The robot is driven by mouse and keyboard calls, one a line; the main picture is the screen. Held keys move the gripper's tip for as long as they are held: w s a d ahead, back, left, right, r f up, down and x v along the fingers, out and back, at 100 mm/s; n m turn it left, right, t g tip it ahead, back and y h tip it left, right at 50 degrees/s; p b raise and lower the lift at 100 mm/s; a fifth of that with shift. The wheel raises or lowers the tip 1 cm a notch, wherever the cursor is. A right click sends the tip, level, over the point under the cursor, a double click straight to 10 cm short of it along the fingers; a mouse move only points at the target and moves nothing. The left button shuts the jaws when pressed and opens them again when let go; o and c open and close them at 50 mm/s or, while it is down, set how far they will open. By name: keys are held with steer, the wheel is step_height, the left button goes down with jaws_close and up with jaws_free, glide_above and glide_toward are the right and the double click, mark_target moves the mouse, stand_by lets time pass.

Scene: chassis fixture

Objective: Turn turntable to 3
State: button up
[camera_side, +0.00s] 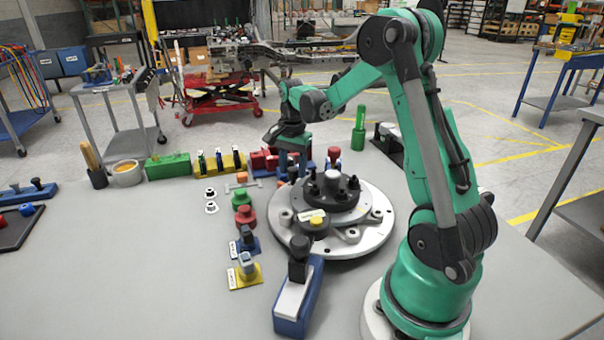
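The turntable (372,236) is a round light-grey disc on the table in front of my arm's base. A black raised hub with a grey knob (332,181) stands on it, with a smaller dark round piece with a yellow centre (317,222) at its front. Any numbers on it are too small to read. My gripper (292,172) points down behind the turntable's far left edge, near the red blocks. Whether it touches anything is unclear, and its fingers are too small to tell if they are open or shut.
A blue block with a black knob (297,297) stands in front of the turntable. Green, red, blue and yellow knobbed pieces (242,200) line its left side. A green cylinder (358,128) stands behind. Containers and blocks (168,166) line the back edge. The table's front left is clear.

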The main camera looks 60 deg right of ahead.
steer(key=shift+r, duration=2.8)
steer(key=s+a+r+n+t, duration=0.1)
steer(key=s+a+n+t, duration=0.1)
steer(key=a+n, duration=0.7)
steer(key=s+a+r+n+t, duration=0.1)
steer(key=s+a+n+t, duration=0.1)
steer(key=a+n+t, duration=0.3)
steer(key=a+n, duration=0.4)
steer(key=a, duration=0.3)
steer(key=shift+s+r, duration=0.2)
steer(key=shift+s, duration=0.2)
